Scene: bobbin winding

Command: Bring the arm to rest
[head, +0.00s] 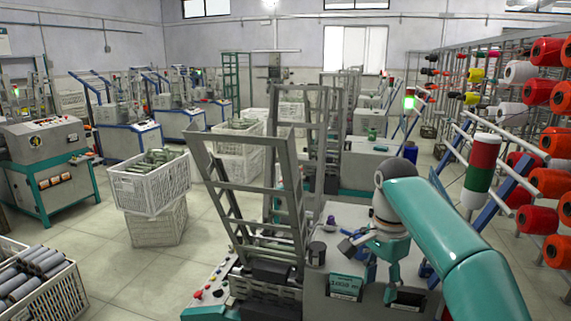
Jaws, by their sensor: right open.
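My right arm (440,245) is teal and comes in from the lower right. Its right gripper (348,241) is open, above the grey top of the near winding machine (345,215). I see nothing between its fingers, though it is small and partly dark. A small purple piece (331,221) and a dark cylinder (317,252) are close to its left. Whether the gripper touches either is hard to tell. My left gripper is not in view.
A grey ladder-like frame (235,165) rises left of the gripper. Racks of coloured yarn cones (546,93) and a red-white-green signal light (482,165) stand at right. White crates (148,190) are stacked at left, with a crate of grey tubes (70,283) nearer. Floor between is clear.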

